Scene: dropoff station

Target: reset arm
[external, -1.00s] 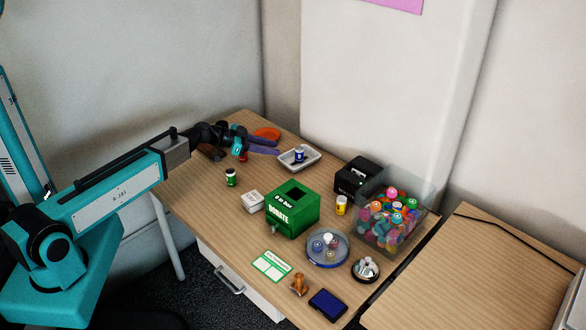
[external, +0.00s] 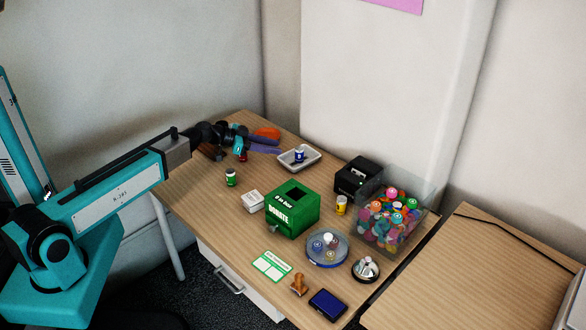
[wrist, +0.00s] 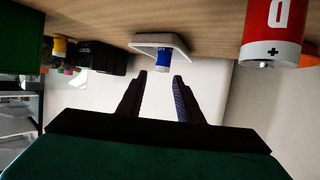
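My gripper (external: 272,145) is over the back left part of the wooden desk, with its arm reaching in from the left. In the wrist view its two dark fingers (wrist: 160,77) stand apart with nothing between them. Beyond the fingertips, a small blue bottle (wrist: 163,60) stands in a white tray (wrist: 142,42); the external view also shows the bottle (external: 299,156) and tray (external: 312,160). A red battery-like item (wrist: 272,32) looks large and close in the wrist view, which appears upside down. Part of it shows below the gripper in the external view (external: 243,157).
An orange object (external: 267,133) lies behind the gripper. A wall stands close behind.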

